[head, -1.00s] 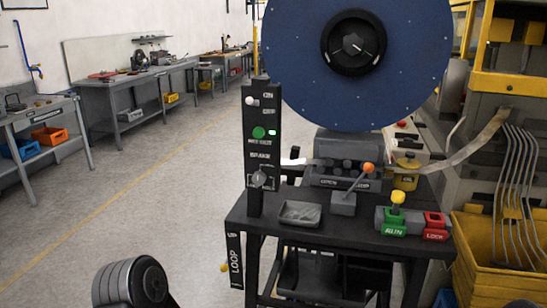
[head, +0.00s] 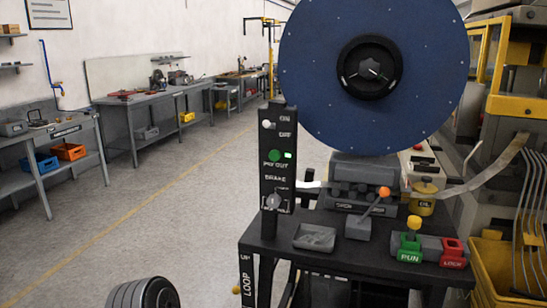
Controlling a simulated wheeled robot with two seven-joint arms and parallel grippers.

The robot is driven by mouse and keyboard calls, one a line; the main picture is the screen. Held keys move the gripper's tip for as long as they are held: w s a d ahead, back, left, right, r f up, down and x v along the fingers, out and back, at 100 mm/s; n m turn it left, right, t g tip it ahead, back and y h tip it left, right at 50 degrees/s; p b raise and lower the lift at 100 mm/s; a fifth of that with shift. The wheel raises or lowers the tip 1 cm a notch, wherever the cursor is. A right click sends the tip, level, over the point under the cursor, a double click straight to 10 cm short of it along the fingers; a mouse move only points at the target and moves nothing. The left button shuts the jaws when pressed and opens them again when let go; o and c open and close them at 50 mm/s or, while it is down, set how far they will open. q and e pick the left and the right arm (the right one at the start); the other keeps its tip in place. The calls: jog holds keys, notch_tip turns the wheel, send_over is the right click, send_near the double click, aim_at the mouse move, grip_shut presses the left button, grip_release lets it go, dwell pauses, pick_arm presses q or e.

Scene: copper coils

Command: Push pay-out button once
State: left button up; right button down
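The pay-out button is a round green button (head: 274,156) on an upright black control panel (head: 277,182), above the label PAY OUT. A grey knob (head: 274,201) sits below, under the label BRAKE. A big blue reel (head: 320,75) with a black hub stands behind and to the right. Neither gripper is in view.
The panel stands on a dark table (head: 290,250) with a grey tray (head: 314,237), an orange-knobbed lever (head: 384,192), a yellow oil can (head: 423,197), a green RUN block (head: 409,249) and a red LOCK block (head: 453,253). The floor left of the table is clear.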

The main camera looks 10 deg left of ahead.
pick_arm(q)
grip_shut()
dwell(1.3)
